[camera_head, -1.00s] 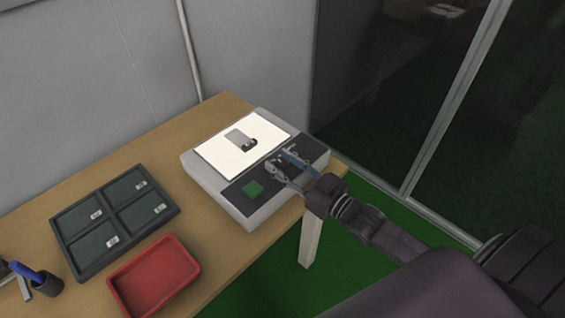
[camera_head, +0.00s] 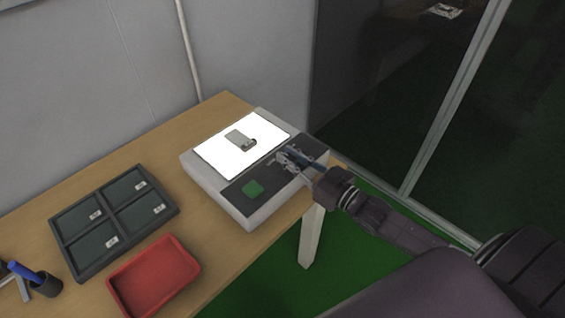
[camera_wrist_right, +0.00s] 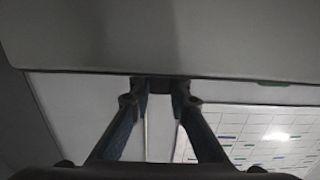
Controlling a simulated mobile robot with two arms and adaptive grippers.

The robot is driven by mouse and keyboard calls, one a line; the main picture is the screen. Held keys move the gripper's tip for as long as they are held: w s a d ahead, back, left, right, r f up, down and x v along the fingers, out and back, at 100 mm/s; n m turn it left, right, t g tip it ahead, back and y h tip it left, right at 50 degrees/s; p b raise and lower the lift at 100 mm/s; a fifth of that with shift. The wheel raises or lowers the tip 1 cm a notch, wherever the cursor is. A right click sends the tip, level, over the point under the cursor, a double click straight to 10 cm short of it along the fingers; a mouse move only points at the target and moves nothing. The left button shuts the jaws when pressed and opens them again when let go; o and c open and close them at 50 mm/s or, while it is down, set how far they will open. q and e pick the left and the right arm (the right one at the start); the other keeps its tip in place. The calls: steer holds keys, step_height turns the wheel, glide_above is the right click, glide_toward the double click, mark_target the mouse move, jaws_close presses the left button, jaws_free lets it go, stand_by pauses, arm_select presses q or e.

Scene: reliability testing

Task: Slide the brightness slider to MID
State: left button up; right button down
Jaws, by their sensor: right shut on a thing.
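The light box (camera_head: 252,217) stands at the far right end of the table, with a bright white panel (camera_head: 215,153) and a dark control strip in front of it. A green button (camera_head: 253,188) is on the strip's left part. My right gripper (camera_head: 283,158) is at the strip's right part, its fingers low over it. In the right wrist view its fingertips (camera_wrist_right: 160,88) are shut on a small dark knob (camera_wrist_right: 160,83), seemingly the brightness slider's. The gripper hides the slider's track and any marks in the head view. My left gripper is not in view.
A small grey part (camera_head: 238,137) lies on the lit panel. A dark tray with four compartments (camera_head: 116,204) and a red tray (camera_head: 196,268) sit to the left. A pen cup (camera_head: 45,286) is at the lower left. A glass partition (camera_head: 450,110) stands behind on the right.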

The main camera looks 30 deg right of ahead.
steer(key=shift+w+d, duration=0.25)
steer(key=shift+d, duration=0.4)
steer(key=c, duration=1.8)
jaws_free()
steer(key=shift+a, duration=0.1)
steer(key=shift+s, duration=0.15)
steer(key=v, duration=1.1)
steer(key=shift+s, duration=0.4)
